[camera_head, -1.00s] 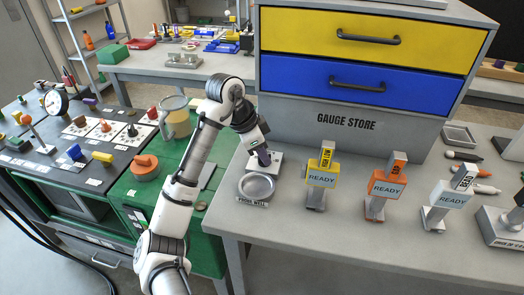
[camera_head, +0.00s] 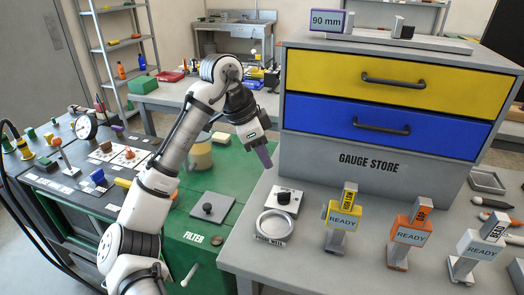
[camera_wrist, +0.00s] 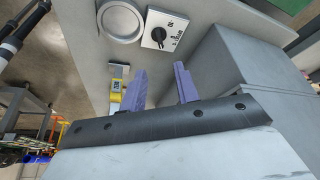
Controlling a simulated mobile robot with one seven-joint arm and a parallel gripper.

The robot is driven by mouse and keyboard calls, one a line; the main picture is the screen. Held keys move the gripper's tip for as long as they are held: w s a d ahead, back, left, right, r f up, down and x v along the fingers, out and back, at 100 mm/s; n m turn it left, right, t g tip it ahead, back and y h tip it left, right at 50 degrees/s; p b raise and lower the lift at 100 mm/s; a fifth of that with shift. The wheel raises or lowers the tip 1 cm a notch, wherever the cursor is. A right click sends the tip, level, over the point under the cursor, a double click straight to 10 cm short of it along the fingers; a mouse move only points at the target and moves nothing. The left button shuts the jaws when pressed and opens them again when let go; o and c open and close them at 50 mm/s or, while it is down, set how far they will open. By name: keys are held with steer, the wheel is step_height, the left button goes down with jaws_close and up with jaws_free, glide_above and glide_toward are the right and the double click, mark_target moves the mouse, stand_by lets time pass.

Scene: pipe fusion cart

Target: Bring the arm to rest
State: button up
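My gripper (camera_head: 264,155) is raised above the bench's left edge, its purple fingers pointing down. In the wrist view the fingers (camera_wrist: 160,88) stand apart with nothing between them, so it is open and empty. A small white box with a black knob (camera_head: 284,198) lies below it on the bench, clear of the fingers; it also shows in the wrist view (camera_wrist: 162,33). The round probe well (camera_head: 273,226) sits in front of that box. My arm is bent, reaching up and over the green cabinet.
The grey gauge store (camera_head: 380,155) with yellow and blue drawers stands close right of my gripper. Yellow (camera_head: 342,216), orange (camera_head: 409,232) and white (camera_head: 480,246) READY tags stand along the bench. A purple 90 mm block (camera_head: 331,21) is on top of the store.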

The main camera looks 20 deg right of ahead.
steer(key=shift+a+r, duration=0.15)
steer(key=shift+r, duration=0.15)
